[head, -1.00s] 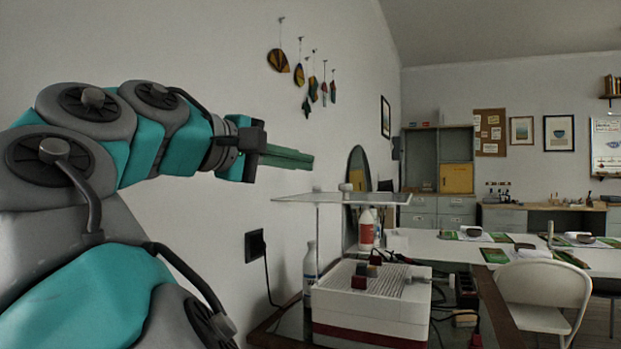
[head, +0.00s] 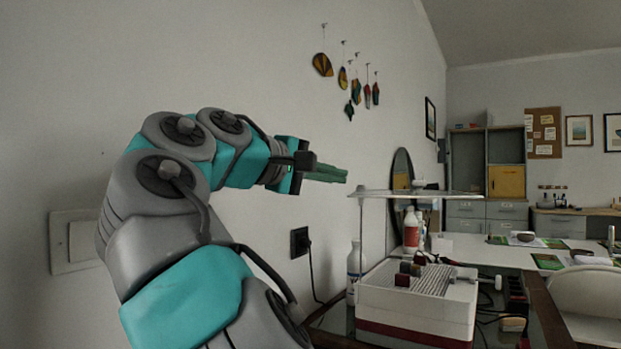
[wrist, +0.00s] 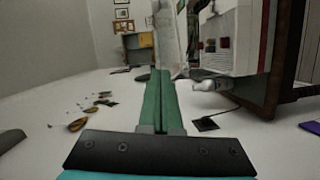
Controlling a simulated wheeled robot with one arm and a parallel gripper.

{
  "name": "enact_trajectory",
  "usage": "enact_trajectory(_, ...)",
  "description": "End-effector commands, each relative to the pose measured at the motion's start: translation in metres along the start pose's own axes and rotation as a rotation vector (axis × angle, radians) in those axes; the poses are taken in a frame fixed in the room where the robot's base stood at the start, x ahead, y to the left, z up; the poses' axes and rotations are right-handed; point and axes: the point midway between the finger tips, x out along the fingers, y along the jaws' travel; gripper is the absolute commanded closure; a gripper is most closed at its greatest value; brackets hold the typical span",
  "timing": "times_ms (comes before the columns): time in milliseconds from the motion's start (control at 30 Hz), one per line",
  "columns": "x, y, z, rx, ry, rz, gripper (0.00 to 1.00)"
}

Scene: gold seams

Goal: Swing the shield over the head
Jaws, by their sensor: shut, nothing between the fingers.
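The shield (head: 420,193) is a thin clear flat panel, seen nearly edge-on in the head view. It lies level on a thin upright post above a white machine with a dark red base (head: 420,300). Small dark and red blocks (head: 408,272) sit on the machine's ribbed top, below the panel; I cannot tell which part is the head. My gripper (head: 345,175) is shut and empty, its green fingers pointing right. In the picture the fingertips are just above and left of the shield's left end; the gap in depth is unclear. The wrist view shows the shut fingers (wrist: 160,95).
A white bottle (head: 354,270) stands left of the machine, and a red-and-white bottle (head: 411,230) behind it. A wall socket (head: 300,242) with a cable is below my gripper. An oval mirror (head: 402,180) stands behind. A long white table (head: 470,246) and chair (head: 590,300) are at right.

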Motion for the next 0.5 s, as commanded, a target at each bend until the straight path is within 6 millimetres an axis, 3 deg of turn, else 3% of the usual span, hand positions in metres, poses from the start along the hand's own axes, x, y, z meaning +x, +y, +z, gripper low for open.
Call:
enact_trajectory(67,0.017,-0.003,0.001,-0.001,-0.004,-0.003,1.0)
enact_trajectory(500,0.039,-0.001,0.026,0.0,-0.003,0.001,1.0)
